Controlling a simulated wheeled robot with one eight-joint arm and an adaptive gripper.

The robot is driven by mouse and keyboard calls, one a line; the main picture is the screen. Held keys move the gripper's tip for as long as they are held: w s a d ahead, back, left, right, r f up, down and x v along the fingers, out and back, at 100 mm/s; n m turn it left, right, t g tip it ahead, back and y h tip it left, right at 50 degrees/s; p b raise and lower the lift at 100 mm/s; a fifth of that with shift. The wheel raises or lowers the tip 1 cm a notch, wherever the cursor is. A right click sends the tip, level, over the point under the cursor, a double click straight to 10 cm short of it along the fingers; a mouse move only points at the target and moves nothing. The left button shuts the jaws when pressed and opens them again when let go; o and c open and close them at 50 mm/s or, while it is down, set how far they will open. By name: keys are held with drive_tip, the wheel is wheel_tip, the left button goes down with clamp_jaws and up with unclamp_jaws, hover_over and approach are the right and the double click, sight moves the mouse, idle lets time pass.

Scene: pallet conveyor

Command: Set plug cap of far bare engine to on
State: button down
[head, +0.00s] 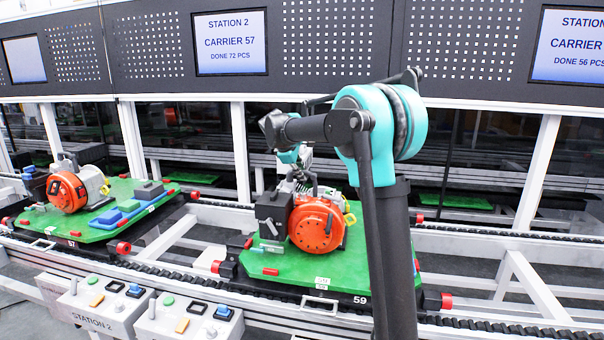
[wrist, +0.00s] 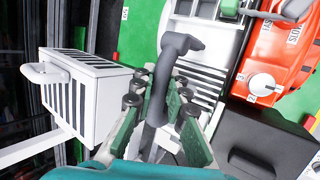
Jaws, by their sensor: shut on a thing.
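My gripper (wrist: 160,92) is shut on a dark grey elbow-shaped plug cap (wrist: 181,43) in the wrist view. The dark stem passes between the green fingers. The cap's head lies over the finned grey part of an engine with an orange-red cover (wrist: 285,50). I cannot tell whether it is seated on a plug. In the head view my gripper (head: 300,174) is just above this engine (head: 315,226) on the green carrier 59 (head: 355,278); the cap is too small to make out there. Another engine (head: 68,192) stands on carrier 57 (head: 95,232) at left.
A white slotted box with a pipe (wrist: 85,92) is close left of the fingers in the wrist view. A dark box (wrist: 265,140) is close right. Control boxes (head: 190,318) stand in front of the conveyor. Station screens (head: 230,42) hang behind.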

idle(0.3)
drive_tip(key=c, duration=1.5)
unclamp_jaws()
drive_tip(key=v, duration=1.2)
